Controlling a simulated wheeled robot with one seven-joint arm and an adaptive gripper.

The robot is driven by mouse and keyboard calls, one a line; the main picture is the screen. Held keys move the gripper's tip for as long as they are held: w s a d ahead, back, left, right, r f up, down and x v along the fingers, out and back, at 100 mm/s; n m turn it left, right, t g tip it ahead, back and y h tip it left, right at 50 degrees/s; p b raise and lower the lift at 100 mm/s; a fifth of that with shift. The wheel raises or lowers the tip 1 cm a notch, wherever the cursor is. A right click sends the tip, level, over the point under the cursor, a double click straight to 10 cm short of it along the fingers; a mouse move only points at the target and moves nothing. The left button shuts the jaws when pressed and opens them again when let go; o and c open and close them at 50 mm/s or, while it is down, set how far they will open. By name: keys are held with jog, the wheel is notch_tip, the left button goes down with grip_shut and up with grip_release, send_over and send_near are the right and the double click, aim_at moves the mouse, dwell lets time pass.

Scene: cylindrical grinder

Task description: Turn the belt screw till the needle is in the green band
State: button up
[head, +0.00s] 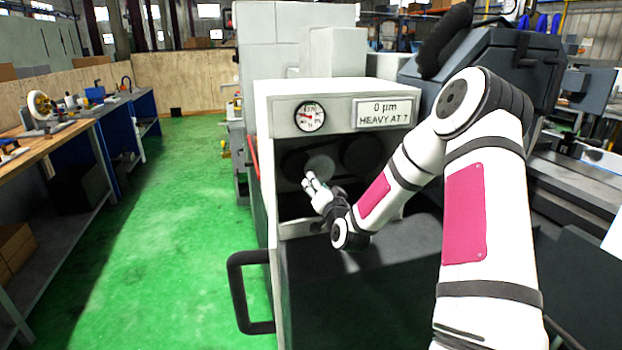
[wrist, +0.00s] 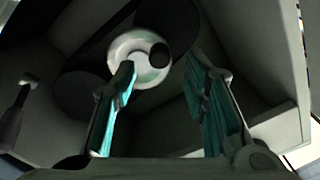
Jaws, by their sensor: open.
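The round dial gauge (head: 309,116) is on the white machine front. It shows red on its left side, but the needle and a green band are too small to read. I cannot tell which part is the belt screw. My gripper (head: 311,181) is at the recess opening, just below the disc. In the wrist view my gripper (wrist: 162,72) is open and empty, its teal-padded fingers apart below the disc.
Dark wheels (head: 362,156) flank the disc inside the recess. A small post with a pale head (wrist: 28,80) stands at left in the wrist view. A black handle (head: 236,292) juts out low on the machine.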

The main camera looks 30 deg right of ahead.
aim_at(321, 170)
jog(key=x, duration=0.6)
jog(key=shift+w+d, duration=0.1)
jog(key=shift+w, duration=0.1)
grip_shut()
